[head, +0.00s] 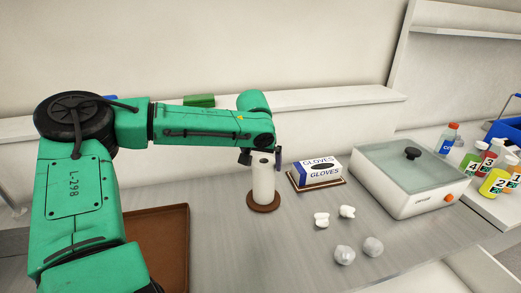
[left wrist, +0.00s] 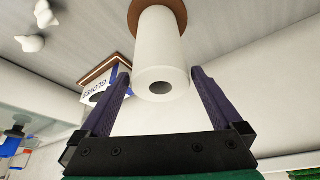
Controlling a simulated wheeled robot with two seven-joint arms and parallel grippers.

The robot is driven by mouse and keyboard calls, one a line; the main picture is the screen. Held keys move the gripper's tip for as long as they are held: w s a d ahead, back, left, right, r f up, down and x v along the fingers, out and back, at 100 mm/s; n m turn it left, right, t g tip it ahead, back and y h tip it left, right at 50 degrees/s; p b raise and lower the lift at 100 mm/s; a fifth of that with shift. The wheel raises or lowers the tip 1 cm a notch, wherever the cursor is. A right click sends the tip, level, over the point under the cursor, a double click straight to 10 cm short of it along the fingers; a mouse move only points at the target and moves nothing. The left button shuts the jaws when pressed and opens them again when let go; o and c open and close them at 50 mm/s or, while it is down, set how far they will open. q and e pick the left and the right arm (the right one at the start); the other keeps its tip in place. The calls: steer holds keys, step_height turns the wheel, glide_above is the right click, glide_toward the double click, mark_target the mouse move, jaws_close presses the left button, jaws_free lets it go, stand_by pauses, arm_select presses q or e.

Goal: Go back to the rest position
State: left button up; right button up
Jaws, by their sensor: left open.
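My left gripper (left wrist: 160,95) is open, its two dark purple fingers spread to either side of a white paper roll (left wrist: 162,55) in the left wrist view. In the head view the left gripper (head: 262,155) is at the top of the white roll (head: 263,182), which stands upright on a round brown base (head: 263,202). I cannot tell whether the fingers touch the roll. The green left arm reaches in from the left. My right gripper does not show.
A gloves box (head: 316,170) sits on a brown tray right of the roll. Several white crumpled pieces lie in front. A white lidded machine (head: 405,185) and numbered bottles (head: 490,175) stand at the right. A brown tray (head: 180,250) lies at the left near my arm.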

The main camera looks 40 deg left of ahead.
arm_select(q)
steer(key=v, duration=0.8)
